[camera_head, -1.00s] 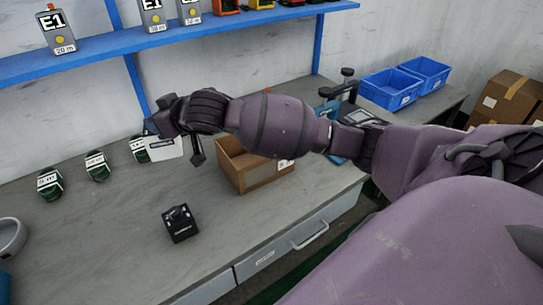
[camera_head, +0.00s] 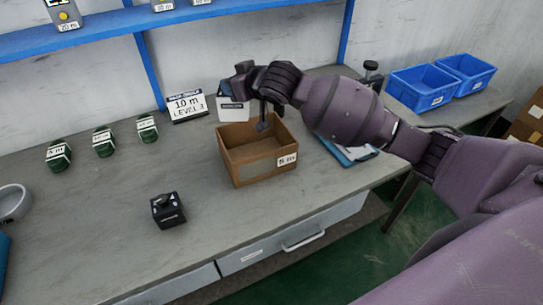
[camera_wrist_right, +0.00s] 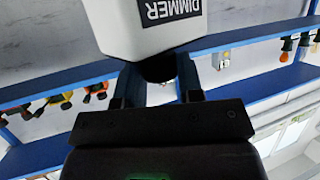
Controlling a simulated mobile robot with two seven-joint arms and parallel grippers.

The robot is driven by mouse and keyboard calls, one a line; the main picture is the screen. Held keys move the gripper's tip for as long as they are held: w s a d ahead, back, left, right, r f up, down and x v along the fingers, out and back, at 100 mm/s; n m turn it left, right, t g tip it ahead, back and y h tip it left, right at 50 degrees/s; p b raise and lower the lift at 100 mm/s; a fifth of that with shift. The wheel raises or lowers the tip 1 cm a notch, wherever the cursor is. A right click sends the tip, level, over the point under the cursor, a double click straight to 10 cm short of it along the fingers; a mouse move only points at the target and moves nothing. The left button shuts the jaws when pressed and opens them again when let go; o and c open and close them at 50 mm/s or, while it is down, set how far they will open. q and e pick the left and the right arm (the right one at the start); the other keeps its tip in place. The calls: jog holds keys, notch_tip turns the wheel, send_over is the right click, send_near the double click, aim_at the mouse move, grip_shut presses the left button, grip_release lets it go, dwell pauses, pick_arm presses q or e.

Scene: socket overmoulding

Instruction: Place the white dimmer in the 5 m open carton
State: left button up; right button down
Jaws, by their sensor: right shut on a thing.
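The white dimmer (camera_head: 231,112) hangs from my right gripper (camera_head: 240,88) in the head view. In the right wrist view the dimmer (camera_wrist_right: 150,30) shows a black label reading DIMMER, and my right gripper (camera_wrist_right: 160,85) is shut on its dark narrow end. The open cardboard carton (camera_head: 250,172) stands on the bench just below and in front of the gripper. Its small white label is hard to read but seems to end in 5 m. The dimmer appears at the carton's back left rim; its exact height above the bench is unclear. My left gripper is not in view.
A black cube-shaped device (camera_head: 168,211) lies left of the carton. A clipboard (camera_head: 350,153) lies to the right. Blue bins (camera_head: 422,88) stand at far right.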

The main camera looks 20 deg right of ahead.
jog(key=shift+d+f, duration=0.15)
jog(key=shift+d, duration=0.6)
jog(key=shift+d+f, duration=0.15)
jog(key=shift+f, duration=0.1)
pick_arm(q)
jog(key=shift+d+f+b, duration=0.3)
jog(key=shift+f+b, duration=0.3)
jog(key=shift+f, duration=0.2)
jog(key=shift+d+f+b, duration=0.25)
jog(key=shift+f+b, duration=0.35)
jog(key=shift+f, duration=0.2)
pick_arm(e)
notch_tip(320, 180, down, 20)
jog(key=shift+r, duration=0.25)
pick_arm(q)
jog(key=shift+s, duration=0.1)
pick_arm(e)
jog(key=shift+f, duration=0.1)
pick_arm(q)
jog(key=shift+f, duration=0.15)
pick_arm(e)
jog(key=shift+f, duration=0.35)
jog(key=shift+f, duration=0.15)
jog(key=c, duration=0.8)
grip_release()
